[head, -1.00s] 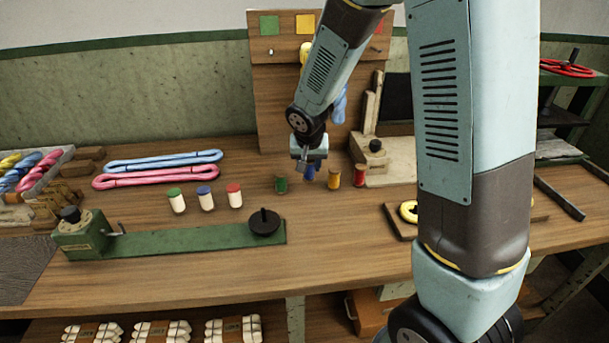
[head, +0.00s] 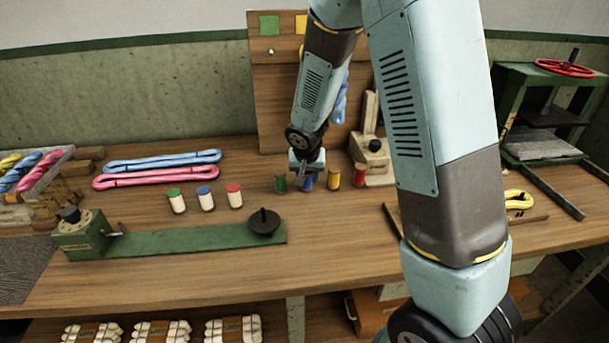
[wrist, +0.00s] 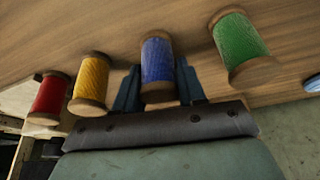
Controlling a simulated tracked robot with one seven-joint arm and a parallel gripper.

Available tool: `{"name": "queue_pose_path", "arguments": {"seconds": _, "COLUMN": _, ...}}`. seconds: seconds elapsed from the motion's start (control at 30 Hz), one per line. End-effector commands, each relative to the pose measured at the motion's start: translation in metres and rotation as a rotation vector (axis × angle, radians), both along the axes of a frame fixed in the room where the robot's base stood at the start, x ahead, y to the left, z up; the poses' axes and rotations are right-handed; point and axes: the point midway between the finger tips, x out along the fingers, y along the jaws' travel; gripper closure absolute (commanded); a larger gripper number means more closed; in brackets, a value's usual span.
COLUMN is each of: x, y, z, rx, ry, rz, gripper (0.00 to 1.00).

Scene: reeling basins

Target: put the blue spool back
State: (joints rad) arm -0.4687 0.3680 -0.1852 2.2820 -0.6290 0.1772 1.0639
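The blue spool (head: 308,183) is upright in line between the green spool (head: 281,184) and the yellow spool (head: 334,179), with the red spool (head: 360,175) beyond. My gripper (head: 307,171) points down over it. In the wrist view the blue spool (wrist: 158,62) sits between the two dark fingers (wrist: 158,88), which appear to press on both sides of it. The green spool (wrist: 240,42) stands apart on one side, yellow (wrist: 90,80) and red (wrist: 48,98) on the other. The blue spool's base looks level with its neighbours; contact with the bench is hard to see.
Three white, colour-capped jars (head: 205,198) stand left of the row. A green reeling device (head: 180,239) lies in front. Blue and pink skeins (head: 157,169) lie behind left. A wooden board (head: 275,110) rises behind, and a wooden stand (head: 372,150) is at right.

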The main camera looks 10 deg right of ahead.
Motion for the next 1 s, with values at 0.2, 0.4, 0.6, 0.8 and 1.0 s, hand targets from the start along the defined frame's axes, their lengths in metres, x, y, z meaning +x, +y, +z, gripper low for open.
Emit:
{"name": "queue_pose_path", "arguments": {"seconds": 0.2, "x": 0.000, "y": 0.000, "z": 0.000, "rx": 0.000, "ry": 0.000, "rz": 0.000, "gripper": 0.40}}
{"name": "queue_pose_path", "arguments": {"seconds": 0.4, "x": 0.000, "y": 0.000, "z": 0.000, "rx": 0.000, "ry": 0.000, "rz": 0.000, "gripper": 0.35}}
{"name": "queue_pose_path", "arguments": {"seconds": 0.6, "x": 0.000, "y": 0.000, "z": 0.004, "rx": 0.001, "ry": -0.001, "rz": -0.001, "gripper": 0.35}}
{"name": "queue_pose_path", "arguments": {"seconds": 0.8, "x": -0.008, "y": 0.001, "z": 0.023, "rx": 0.002, "ry": -0.003, "rz": 0.000, "gripper": 0.35}}
{"name": "queue_pose_path", "arguments": {"seconds": 1.0, "x": -0.019, "y": 0.003, "z": 0.052, "rx": 0.003, "ry": -0.003, "rz": -0.002, "gripper": 0.35}}
